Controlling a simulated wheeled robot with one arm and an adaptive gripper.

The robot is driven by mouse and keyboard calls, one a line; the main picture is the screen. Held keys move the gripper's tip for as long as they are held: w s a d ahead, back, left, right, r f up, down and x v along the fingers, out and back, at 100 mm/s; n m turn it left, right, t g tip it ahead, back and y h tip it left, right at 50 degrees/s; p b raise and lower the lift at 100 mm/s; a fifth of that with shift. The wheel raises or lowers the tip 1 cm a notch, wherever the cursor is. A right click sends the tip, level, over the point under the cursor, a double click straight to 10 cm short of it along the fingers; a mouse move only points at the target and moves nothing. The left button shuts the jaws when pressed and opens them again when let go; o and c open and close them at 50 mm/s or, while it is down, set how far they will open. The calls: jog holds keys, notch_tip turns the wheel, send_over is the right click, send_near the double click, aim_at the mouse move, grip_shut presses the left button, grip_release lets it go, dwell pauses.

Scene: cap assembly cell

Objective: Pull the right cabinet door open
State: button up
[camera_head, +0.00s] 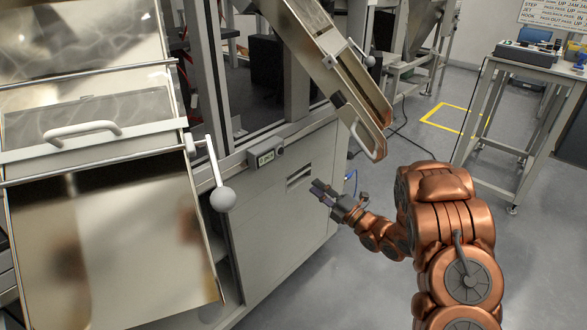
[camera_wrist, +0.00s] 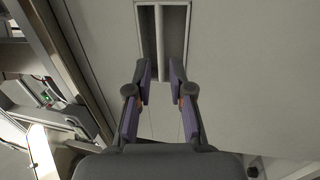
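The right cabinet door (camera_head: 275,225) is a plain grey panel on the machine's base, and it looks closed. It has a pair of narrow parallel slots (camera_head: 299,176) with a strip between them. These slots (camera_wrist: 162,40) show at the top middle of the wrist view, with the bare door panel (camera_wrist: 240,65) to their right. My gripper (camera_head: 322,190) is just to the right of the slots in the head view. In the wrist view my gripper (camera_wrist: 160,72) is open and empty, its two fingers apart and lined up with the slots. Whether the fingertips touch the door cannot be told.
A slanted metal chute (camera_head: 335,75) hangs above my gripper. A lever with a grey ball knob (camera_head: 222,199) and a small control box (camera_head: 265,155) are to the left. A table (camera_head: 535,72) stands at the far right. Grey floor (camera_head: 335,290) is clear in front of the door.

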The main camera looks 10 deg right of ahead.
aim_at(298, 176)
jog(key=x, duration=0.3)
jog(key=b+x, duration=0.1)
jog(key=x, duration=0.2)
jog(key=shift+s+a+f, duration=0.1)
jog(key=shift+s+a, duration=0.1)
jog(key=shift+a, duration=0.1)
jog(key=shift+x, duration=1)
grip_shut()
